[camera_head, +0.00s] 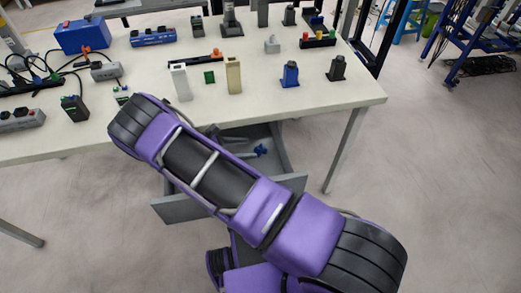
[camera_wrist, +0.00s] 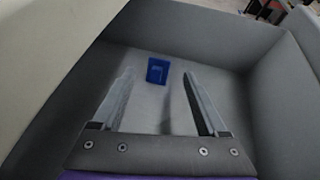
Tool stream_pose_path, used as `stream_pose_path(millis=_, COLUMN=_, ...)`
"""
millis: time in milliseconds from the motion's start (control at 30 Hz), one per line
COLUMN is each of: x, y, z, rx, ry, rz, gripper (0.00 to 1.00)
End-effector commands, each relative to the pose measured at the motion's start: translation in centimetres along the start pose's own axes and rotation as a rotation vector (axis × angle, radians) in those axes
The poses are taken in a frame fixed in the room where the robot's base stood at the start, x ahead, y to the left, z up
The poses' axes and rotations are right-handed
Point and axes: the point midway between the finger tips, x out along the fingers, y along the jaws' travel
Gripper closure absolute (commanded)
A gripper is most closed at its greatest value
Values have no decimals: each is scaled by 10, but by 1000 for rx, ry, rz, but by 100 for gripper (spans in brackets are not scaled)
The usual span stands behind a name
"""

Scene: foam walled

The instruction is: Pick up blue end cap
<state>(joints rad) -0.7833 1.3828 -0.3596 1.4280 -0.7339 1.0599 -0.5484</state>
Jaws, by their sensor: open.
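The blue end cap (camera_wrist: 157,70) is a small squarish blue piece with a paler recess. It lies on the grey floor of an open drawer (camera_wrist: 240,95) in the wrist view. My gripper (camera_wrist: 159,78) is open and empty. Its two grey fingers point into the drawer toward the cap, with the cap appearing between the fingertips. I cannot tell the remaining height above it. In the head view a blue piece (camera_head: 261,150) shows inside the drawer (camera_head: 178,208), beside my purple arm, which hides most of my gripper there.
The drawer hangs under a pale worktable (camera_head: 330,100). Its grey walls surround my gripper. On the table stand a blue box (camera_head: 83,36), a beige block (camera_head: 233,76), a blue holder (camera_head: 290,75) and a black holder (camera_head: 337,68).

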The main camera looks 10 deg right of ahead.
Motion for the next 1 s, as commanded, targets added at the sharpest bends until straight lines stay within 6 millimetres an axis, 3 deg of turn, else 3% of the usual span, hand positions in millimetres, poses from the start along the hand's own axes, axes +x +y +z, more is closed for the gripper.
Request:
stream_pose_path(millis=167, x=10, y=0, z=-1, rx=1, ry=-1, rz=-1, gripper=24)
stream_pose_path(millis=467, x=51, y=1, z=-5, rx=2, ry=-1, rz=-1, gripper=24)
stream_pose_path(millis=700, x=54, y=1, z=-6, rx=2, ry=1, rz=1, gripper=24)
stream_pose_path(millis=1000, x=54, y=1, z=-6, rx=2, ry=1, rz=1, gripper=76)
